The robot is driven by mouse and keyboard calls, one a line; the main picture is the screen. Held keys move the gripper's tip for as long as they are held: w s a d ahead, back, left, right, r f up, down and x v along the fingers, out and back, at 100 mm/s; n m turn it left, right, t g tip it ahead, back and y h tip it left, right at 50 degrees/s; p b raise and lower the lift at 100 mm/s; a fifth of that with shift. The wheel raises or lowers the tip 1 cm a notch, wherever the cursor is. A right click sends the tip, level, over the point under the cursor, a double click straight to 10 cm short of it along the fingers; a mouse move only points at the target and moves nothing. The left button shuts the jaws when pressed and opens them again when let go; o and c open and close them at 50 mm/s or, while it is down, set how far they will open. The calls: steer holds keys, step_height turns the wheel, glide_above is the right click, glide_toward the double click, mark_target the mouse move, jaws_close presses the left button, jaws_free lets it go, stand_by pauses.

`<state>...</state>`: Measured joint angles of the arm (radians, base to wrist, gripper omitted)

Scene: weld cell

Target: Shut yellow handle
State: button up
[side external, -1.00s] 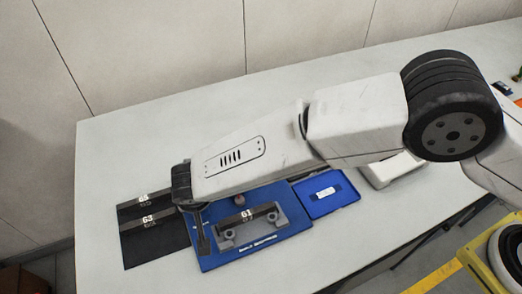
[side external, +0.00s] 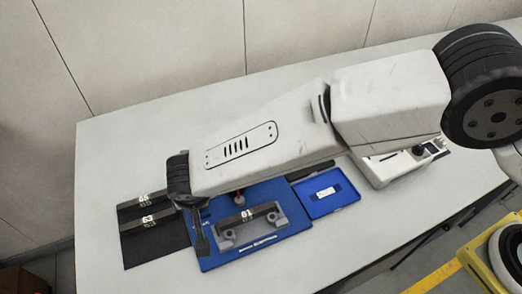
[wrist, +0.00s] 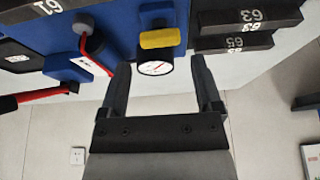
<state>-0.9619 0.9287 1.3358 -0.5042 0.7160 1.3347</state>
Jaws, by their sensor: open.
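The yellow handle (wrist: 160,38) shows in the wrist view as a short bar above a round gauge (wrist: 155,68) with a white dial and red needle. Both are at the edge of the blue fixture plate (wrist: 112,22). My gripper (wrist: 160,62) is open and empty, its two dark fingers on either side of the gauge in this view, with the handle just beyond the fingertips. I see no clear contact. In the side view my gripper (side external: 201,243) points down at the left edge of the blue plate (side external: 215,262); the handle is hidden there.
A dark bar marked 61 (side external: 247,217) sits in a grey holder on the plate. Bars marked 63 (side external: 148,222) and 65 (side external: 143,198) lie on a black mat at left. A blue tray (side external: 318,207) and white device (side external: 400,165) stand right. The table front is clear.

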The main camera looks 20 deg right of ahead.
steer(key=shift+v, duration=1.75)
steer(key=w+d+r+g, duration=0.1)
steer(key=w+d+r, duration=0.1)
steer(key=d, duration=1.1)
steer(key=w+d+r+g, duration=0.1)
steer(key=d+r, duration=0.1)
steer(key=d, duration=1.1)
steer(key=s+d, duration=0.6)
steer(key=d, duration=0.3)
steer(key=s+d, duration=0.6)
steer(key=d, duration=0.4)
steer(key=shift+f, duration=0.25)
